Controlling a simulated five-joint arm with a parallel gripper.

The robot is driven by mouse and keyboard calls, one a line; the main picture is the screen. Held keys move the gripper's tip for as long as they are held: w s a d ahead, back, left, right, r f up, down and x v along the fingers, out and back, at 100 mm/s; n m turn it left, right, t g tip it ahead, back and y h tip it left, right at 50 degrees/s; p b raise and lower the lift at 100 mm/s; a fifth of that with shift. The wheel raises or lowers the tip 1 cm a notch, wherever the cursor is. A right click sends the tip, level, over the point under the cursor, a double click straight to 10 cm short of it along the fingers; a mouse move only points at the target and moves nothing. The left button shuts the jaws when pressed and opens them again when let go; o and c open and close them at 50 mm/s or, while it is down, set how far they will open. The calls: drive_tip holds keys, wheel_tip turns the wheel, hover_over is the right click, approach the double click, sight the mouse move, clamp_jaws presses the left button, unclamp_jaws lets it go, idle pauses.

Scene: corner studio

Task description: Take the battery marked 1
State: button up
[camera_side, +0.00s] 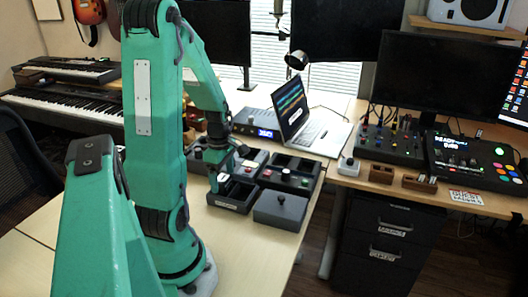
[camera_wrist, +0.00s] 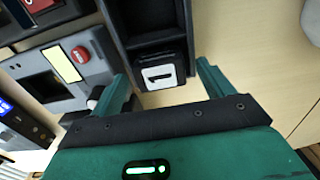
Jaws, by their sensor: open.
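The battery marked 1 (camera_wrist: 160,76) shows in the wrist view as a dark block with a white label bearing a black 1. It sits at the end of a dark open tray (camera_wrist: 118,22). My gripper (camera_wrist: 163,72) is open, with one green finger to the left of the battery and one to the right; whether either touches it I cannot tell. In the side view my gripper (camera_side: 226,178) is low over the near left dark tray (camera_side: 230,206). I cannot make out the battery in that view.
A grey box with a red button (camera_wrist: 78,56) and a small screen lies left in the wrist view. In the side view a lidded grey box (camera_side: 279,211) stands right of the tray, and a laptop (camera_side: 305,120) is behind. The near tabletop (camera_side: 235,260) is clear.

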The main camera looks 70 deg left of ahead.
sight(223, 177)
drive_tip(key=c, duration=1.3)
drive_tip(key=shift+r, duration=0.2)
drive_tip(key=shift+r, duration=0.85)
wheel_tip(223, 177, up, 2)
drive_tip(key=w+d+r, duration=0.1)
drive_tip(key=d+r, duration=0.1)
drive_tip(key=d, duration=0.1)
drive_tip(key=w+d+r, duration=0.2)
drive_tip(key=d, duration=0.2)
drive_tip(key=w+d+r, duration=0.1)
drive_tip(key=d+r, duration=0.2)
drive_tip(key=d, duration=0.1)
drive_tip(key=shift+w, duration=0.2)
drive_tip(key=shift+a, duration=0.1)
